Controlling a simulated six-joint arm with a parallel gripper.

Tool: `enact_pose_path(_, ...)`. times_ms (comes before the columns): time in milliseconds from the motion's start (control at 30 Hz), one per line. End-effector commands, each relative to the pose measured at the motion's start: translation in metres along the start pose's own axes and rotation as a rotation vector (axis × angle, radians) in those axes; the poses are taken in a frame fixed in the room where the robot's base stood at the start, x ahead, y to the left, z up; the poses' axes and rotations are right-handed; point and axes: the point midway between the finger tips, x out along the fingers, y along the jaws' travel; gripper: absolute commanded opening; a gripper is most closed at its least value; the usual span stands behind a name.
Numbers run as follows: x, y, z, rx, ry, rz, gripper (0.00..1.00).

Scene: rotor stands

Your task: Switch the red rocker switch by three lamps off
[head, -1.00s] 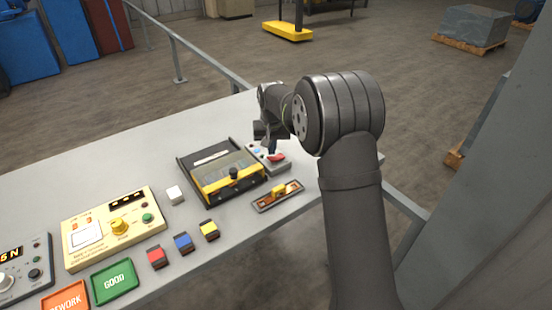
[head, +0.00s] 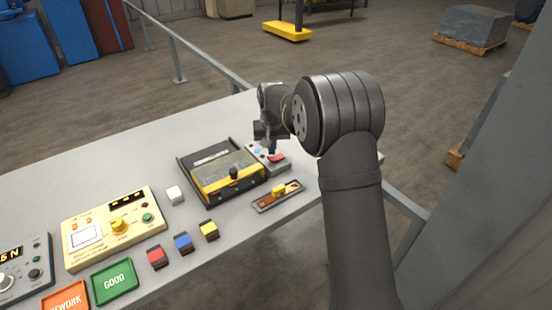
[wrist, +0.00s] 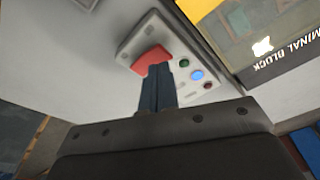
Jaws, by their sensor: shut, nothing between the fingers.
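The red rocker switch (wrist: 152,58) sits on a light grey box (wrist: 145,38) with three lamps beside it. In the wrist view the middle lamp (wrist: 197,75) glows blue; the green and red lamps on either side look darker. In the head view the red rocker (head: 277,158) shows at the right end of the table, just below my gripper (head: 272,147). My gripper also shows in the wrist view (wrist: 157,72), shut and empty. Its fingertips overlap the near edge of the rocker; I cannot tell whether they touch it.
A black and yellow terminal block unit (head: 228,178) stands close left of the switch box. A small tray with a yellow slider (head: 278,193) lies in front. Coloured blocks, a cream tester (head: 112,228) and the green tray (head: 115,282) are further left.

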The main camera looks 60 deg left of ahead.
Motion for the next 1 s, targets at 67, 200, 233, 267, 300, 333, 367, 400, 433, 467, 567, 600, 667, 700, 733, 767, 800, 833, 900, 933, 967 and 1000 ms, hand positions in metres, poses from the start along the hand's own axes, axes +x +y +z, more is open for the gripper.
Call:
enact_pose_path(67, 0.0, 0.0, 0.0, 0.0, 0.0, 0.0, 0.0)
enact_pose_path(200, 0.001, 0.0, 0.0, 0.0, 0.0, 0.0, 0.0)
enact_pose_path(233, 0.001, 0.0, 0.0, 0.0, 0.0, 0.0, 0.0)
enact_pose_path(267, 0.001, 0.0, 0.0, 0.0, 0.0, 0.0, 0.0)
enact_pose_path(300, 0.002, 0.0, 0.0, 0.0, 0.0, 0.0, 0.0)
enact_pose_path(333, 0.002, 0.0, 0.0, 0.0, 0.0, 0.0, 0.0)
enact_pose_path(367, 0.003, 0.0, 0.0, 0.0, 0.0, 0.0, 0.0)
enact_pose_path(400, 0.003, 0.0, 0.001, 0.0, 0.0, 0.0, 0.0)
enact_pose_path(433, 0.004, 0.0, 0.001, 0.0, 0.0, 0.0, 0.0)
enact_pose_path(467, 0.004, 0.0, 0.001, 0.0, 0.0, 0.0, 0.0)
enact_pose_path(567, 0.006, 0.0, 0.001, 0.0, 0.0, 0.0, 0.0)
enact_pose_path(600, 0.006, 0.0, 0.001, 0.0, 0.0, 0.0, 0.0)
enact_pose_path(667, 0.007, 0.0, 0.001, 0.0, 0.0, 0.0, 0.0)
enact_pose_path(700, 0.008, 0.0, 0.001, 0.0, 0.0, 0.0, 0.0)
enact_pose_path(733, 0.008, 0.0, 0.001, 0.0, 0.0, 0.0, 0.0)
enact_pose_path(767, 0.009, 0.0, 0.001, 0.0, 0.0, 0.0, 0.0)
enact_pose_path(800, 0.009, 0.0, 0.001, 0.0, 0.0, 0.0, 0.0)
enact_pose_path(833, 0.01, 0.0, 0.001, 0.0, 0.0, 0.0, 0.0)
enact_pose_path(900, 0.011, 0.0, 0.002, 0.0, -0.001, 0.0, 0.0)
enact_pose_path(933, 0.011, 0.0, 0.002, 0.0, -0.001, 0.0, 0.0)
enact_pose_path(967, 0.012, 0.0, 0.002, 0.0, -0.001, 0.0, 0.0)
enact_pose_path(1000, 0.012, 0.0, 0.002, 0.0, -0.001, 0.0, 0.0)
